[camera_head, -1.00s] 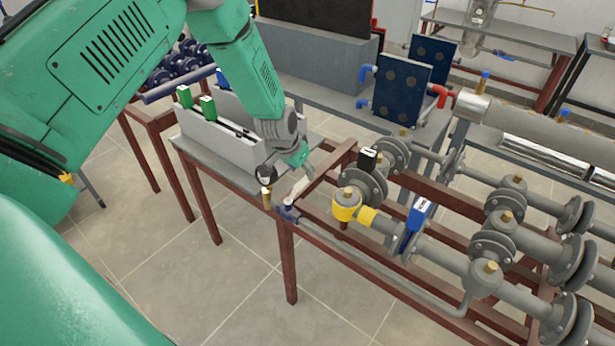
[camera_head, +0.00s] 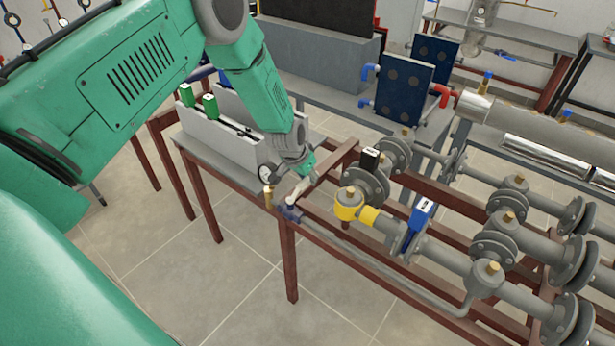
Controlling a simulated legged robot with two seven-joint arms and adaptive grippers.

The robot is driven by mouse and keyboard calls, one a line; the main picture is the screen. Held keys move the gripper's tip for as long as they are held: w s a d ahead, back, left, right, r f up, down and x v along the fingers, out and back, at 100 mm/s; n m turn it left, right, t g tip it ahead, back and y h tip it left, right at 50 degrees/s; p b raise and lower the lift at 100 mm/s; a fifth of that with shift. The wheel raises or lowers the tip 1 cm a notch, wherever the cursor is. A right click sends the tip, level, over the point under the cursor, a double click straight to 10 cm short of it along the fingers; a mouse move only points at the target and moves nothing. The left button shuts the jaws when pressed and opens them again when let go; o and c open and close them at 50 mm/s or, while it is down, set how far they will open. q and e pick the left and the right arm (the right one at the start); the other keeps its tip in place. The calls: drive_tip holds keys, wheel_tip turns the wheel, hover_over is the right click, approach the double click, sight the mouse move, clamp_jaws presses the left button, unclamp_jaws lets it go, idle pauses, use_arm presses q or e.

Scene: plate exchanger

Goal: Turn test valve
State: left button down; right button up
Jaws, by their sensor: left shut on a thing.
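The test valve (camera_head: 289,212) is a small dark blue fitting at the near corner of the red-brown pipe frame, at the end of a thin grey pipe. My left gripper (camera_head: 297,194) reaches down to it from above, its pale fingers shut on the valve's handle. The handle is mostly hidden between the fingers, so its angle is hard to tell. A brass fitting (camera_head: 268,197) stands just left of the valve. My right gripper is out of view.
A grey trough with green-capped items (camera_head: 210,104) stands behind left. The tiled floor (camera_head: 200,275) in front is clear.

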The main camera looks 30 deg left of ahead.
use_arm(q)
drive_tip(key=shift+s+a+f, duration=0.1)
drive_tip(key=shift+s+f, duration=0.05)
drive_tip(key=shift+s+d+f+m+h+b, duration=0.1)
drive_tip(key=shift+d+m+h+b, duration=0.2)
drive_tip(key=shift+d+m+b, duration=0.4)
drive_tip(key=s+d+m+g+h+b, duration=0.3)
drive_tip(key=s+d+m+g+b, duration=0.2)
drive_tip(key=m, duration=1.1)
drive_tip(key=shift+s+d+m+b, duration=0.25)
drive_tip(key=shift+s+m+b, duration=0.05)
drive_tip(key=shift+s+b, duration=1.25)
drive_tip(key=shift+s, duration=0.1)
drive_tip(key=c, duration=1.3)
unclamp_jaws()
drive_tip(key=shift+c, duration=0.2)
drive_tip(key=shift+a, duration=0.1)
